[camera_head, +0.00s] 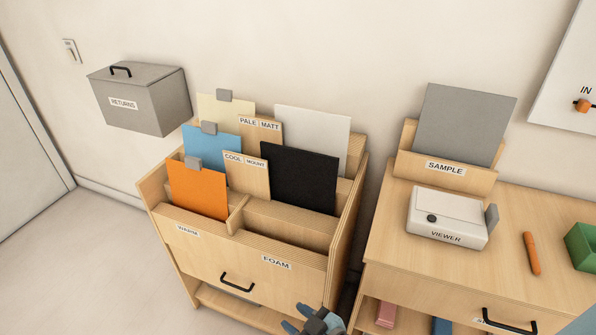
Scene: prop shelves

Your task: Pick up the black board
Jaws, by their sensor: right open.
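The black board (300,179) stands upright and slightly tilted in the middle row of the wooden rack (262,253), on the right-hand side. It is just right of the divider labelled COOL and MOUNT, in front of a white board (317,130) that it partly covers. Its lower edge is hidden in the slot. My right gripper (308,318) is at the bottom edge of the view, in front of the rack and well below the black board. It is open, partly cut off, and apart from the board. My left gripper is not in view.
Orange (197,189), blue (212,149) and cream (226,112) boards with grey clips fill the rack's left side. The front-right FOAM slot looks empty. Right of the rack, a cabinet bears a viewer (447,217) and a grey board (463,124). A returns box (143,103) hangs at left.

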